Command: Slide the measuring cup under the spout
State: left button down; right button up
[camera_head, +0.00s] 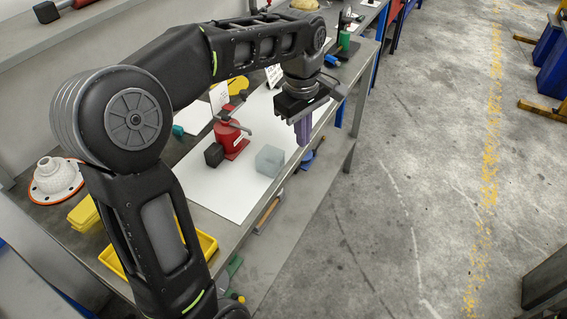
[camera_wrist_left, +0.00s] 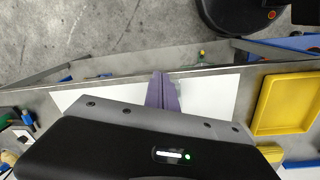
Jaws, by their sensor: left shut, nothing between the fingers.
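The measuring cup (camera_head: 269,160) is a grey, see-through, box-like vessel standing on the white sheet. A red dispenser (camera_head: 231,138) with a small grey spout or lever stands just to its upper left, and the cup is apart from it. My left gripper (camera_head: 303,132) reaches down with purple fingers shut and empty, to the right of the cup and near the bench's front edge. In the wrist view the purple fingers (camera_wrist_left: 162,92) are together, and the cup is mostly hidden there. My right gripper is not in view.
A black block (camera_head: 214,155) stands beside the dispenser. A yellow tray (camera_wrist_left: 287,104) lies on the bench, partly behind my arm in the head view. A white flanged part (camera_head: 55,178) stands at far left. The white sheet (camera_head: 230,196) is bare in front of the cup.

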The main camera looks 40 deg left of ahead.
aim_at(270, 161)
pick_arm(q)
jog(key=shift+s+a+f+n+g, duration=0.15)
jog(key=shift+s+n+g, duration=0.35)
jog(key=shift+s+n, duration=0.5)
jog(key=shift+f, duration=0.15)
jog(key=shift+w+a+f+p, duration=0.1)
jog(key=shift+a+f+p, duration=0.4)
jog(key=shift+f, duration=1.15)
jog(key=shift+w+a+f+p, duration=0.15)
jog(key=shift+a+f, duration=0.6)
jog(key=shift+f, duration=0.85)
jog(key=shift+s+a+f+p, duration=0.1)
jog(key=shift+a+f+p, duration=0.45)
jog(key=shift+f, duration=1.1)
jog(key=shift+a, duration=0.15)
jog(key=a, duration=0.4)
jog(key=w+a, duration=0.1)
jog(key=a, duration=0.2)
jog(key=shift+a, duration=0.1)
